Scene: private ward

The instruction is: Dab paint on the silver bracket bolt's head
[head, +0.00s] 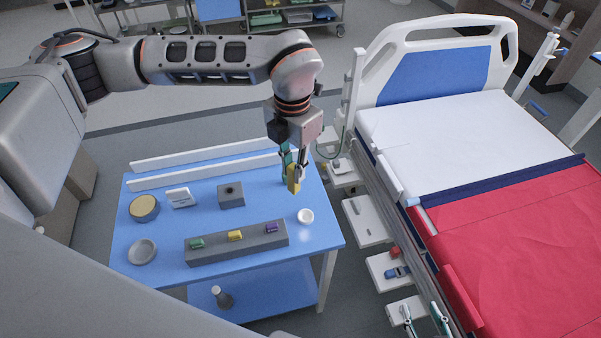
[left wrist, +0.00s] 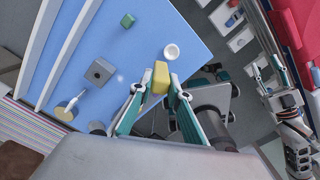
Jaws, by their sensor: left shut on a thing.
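My left gripper (head: 292,183) is shut on a yellow block (head: 294,177), held over the right back part of the blue table (head: 170,274). In the left wrist view the yellow block (left wrist: 161,78) sits between the two fingertips. A round dish with a yellow top (head: 144,207) stands at the table's left. A grey block with a dark round spot on top (head: 231,196) stands near the middle. I cannot make out for sure which thing is the silver bracket bolt. My right gripper (head: 423,314) is at the bottom right, its fingers apart and empty.
A grey rack (head: 215,256) holds green, yellow and purple pieces. A white cup (head: 305,216), grey bowl (head: 143,251) and white card (head: 180,198) stand around it. A green block (left wrist: 127,20) shows in the wrist view. Small shelves (head: 368,226) line the bed (head: 450,130).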

